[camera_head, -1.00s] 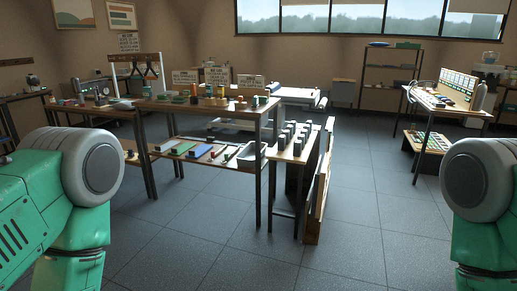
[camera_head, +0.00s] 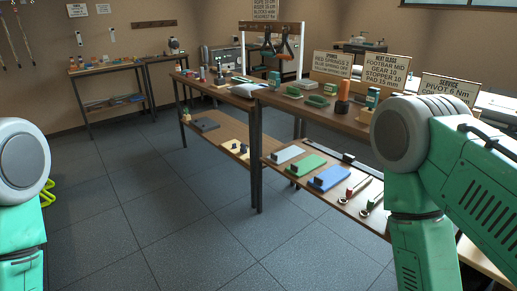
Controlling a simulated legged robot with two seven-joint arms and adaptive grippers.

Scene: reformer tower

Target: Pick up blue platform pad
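A flat blue pad (camera_head: 331,177) with a dark block at its near-left end lies on the lower shelf of the work table at centre right. A green pad (camera_head: 306,165) and a grey-white pad (camera_head: 286,154) lie to its left, each also with a dark block. Only the upper links of my two arms show, at the left and right edges. Both grippers are outside the view, so whether they are open or shut is hidden.
The work table's upper top (camera_head: 310,115) overhangs the lower shelf (camera_head: 275,147) and carries small parts and signs. A second table (camera_head: 215,85) adjoins it at the left. A side bench (camera_head: 105,68) stands by the back wall. The grey tiled floor (camera_head: 150,210) is clear at centre left.

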